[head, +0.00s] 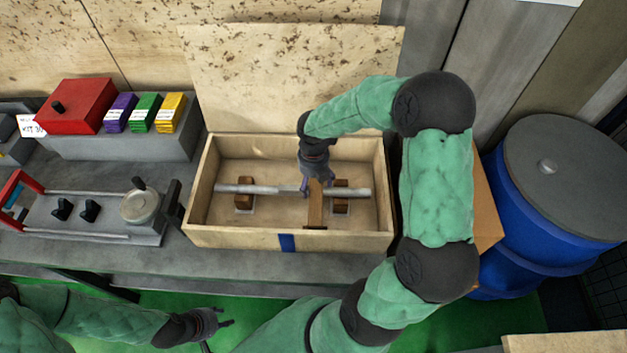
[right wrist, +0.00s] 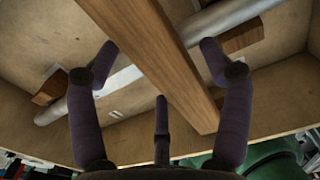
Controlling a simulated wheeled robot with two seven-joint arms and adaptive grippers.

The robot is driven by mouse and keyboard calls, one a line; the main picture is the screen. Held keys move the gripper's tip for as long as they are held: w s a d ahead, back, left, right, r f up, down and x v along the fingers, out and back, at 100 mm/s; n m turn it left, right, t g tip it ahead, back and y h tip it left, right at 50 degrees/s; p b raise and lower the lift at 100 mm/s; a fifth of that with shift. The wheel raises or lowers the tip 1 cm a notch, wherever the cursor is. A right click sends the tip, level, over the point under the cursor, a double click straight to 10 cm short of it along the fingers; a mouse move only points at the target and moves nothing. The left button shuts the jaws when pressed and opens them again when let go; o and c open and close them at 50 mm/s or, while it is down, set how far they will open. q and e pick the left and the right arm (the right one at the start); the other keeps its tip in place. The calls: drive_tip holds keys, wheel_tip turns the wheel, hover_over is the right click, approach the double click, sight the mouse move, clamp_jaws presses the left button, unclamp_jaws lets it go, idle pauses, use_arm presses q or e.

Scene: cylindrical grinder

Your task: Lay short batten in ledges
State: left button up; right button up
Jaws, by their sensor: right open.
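The short batten (head: 316,208) is a brown wooden bar in the open wooden box (head: 215,236). It crosses over the grey rod, its near end by the front wall. My right gripper (head: 317,188) reaches down into the box above the batten. In the right wrist view the batten (right wrist: 165,70) runs between the spread fingers of my right gripper (right wrist: 158,50), with gaps at both sides. The batten's far end is hidden by the gripper in the head view. I cannot make out the ledges clearly. My left gripper (head: 226,317) is empty, low before the bench, its fingers apart.
The grey rod (head: 250,189) lies on two brown wooden blocks (head: 244,201) in the box. The box's lid (head: 290,75) stands open behind. A grinder fixture (head: 105,215) is left of the box, and a blue drum (head: 525,240) is at the right.

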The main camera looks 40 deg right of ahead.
sight(313, 182)
drive_tip(key=shift+r, duration=0.1)
wheel_tip(313, 182, up, 12)
drive_tip(key=p, duration=0.3)
drive_tip(key=shift+r, duration=0.15)
idle(1.2)
